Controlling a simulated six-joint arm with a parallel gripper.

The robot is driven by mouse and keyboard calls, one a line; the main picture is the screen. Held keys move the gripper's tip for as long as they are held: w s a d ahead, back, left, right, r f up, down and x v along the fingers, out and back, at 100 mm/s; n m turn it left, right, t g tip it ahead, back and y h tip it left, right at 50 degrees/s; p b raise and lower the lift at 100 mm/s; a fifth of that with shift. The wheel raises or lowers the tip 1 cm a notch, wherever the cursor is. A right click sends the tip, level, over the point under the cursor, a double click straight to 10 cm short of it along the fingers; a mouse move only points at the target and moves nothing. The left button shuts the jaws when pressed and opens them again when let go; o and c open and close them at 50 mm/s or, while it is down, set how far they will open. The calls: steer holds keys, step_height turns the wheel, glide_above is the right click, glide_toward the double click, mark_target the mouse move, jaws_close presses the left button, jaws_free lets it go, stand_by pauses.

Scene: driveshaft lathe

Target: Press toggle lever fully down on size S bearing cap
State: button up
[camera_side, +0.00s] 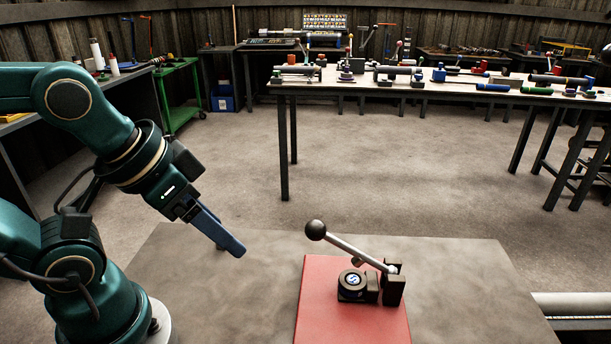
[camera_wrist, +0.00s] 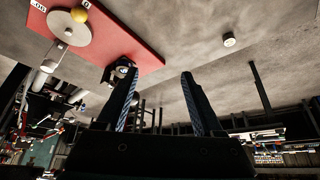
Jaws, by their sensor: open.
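The size S bearing cap (camera_side: 352,284) is a black round part with a blue S mark, sitting on a red plate (camera_side: 320,322). Beside it on the right stands a black bracket (camera_side: 395,286). The toggle lever (camera_side: 350,250), a silver rod with a black ball knob (camera_side: 316,230), rises from the bracket toward the upper left, its knob end raised. My gripper (camera_side: 232,248) is left of the knob, apart from it and empty. In the wrist view my gripper (camera_wrist: 156,78) has its two fingers spread, and a dark part with a blue mark (camera_wrist: 121,70) shows behind the left finger.
The red plate lies on a grey table (camera_side: 220,290) with free room around it. In the wrist view a grey disc (camera_wrist: 70,30) and a yellow ball (camera_wrist: 79,14) show over the red plate. A long bench (camera_side: 430,86) with tools stands well behind.

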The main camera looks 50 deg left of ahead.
steer(key=shift+s, duration=0.15)
steer(key=c, duration=0.9)
steer(key=r+m, duration=0.1)
steer(key=w+r+m, duration=0.1)
steer(key=r, duration=0.1)
steer(key=d+r+m, duration=0.1)
steer(key=shift+w+r+g+h, duration=0.25)
steer(key=shift+g+h, duration=0.05)
jaws_close()
steer(key=w+d+r+m+g, duration=0.1)
steer(key=w+d+r+m, duration=0.15)
steer(key=w+r, duration=0.2)
steer(key=m+g+h, duration=0.1)
steer(key=m+g, duration=0.1)
steer(key=m, duration=0.2)
glide_above(316, 221)
steer(key=shift+s+a+x, duration=0.1)
steer(key=shift+s+x, duration=0.05)
steer(key=shift+x, duration=0.75)
steer(key=shift+s+a+x, duration=0.15)
steer(key=shift+x, duration=0.75)
steer(key=shift+s+a+x, duration=0.1)
steer(key=shift+s+x, duration=0.05)
steer(key=shift+x, duration=0.75)
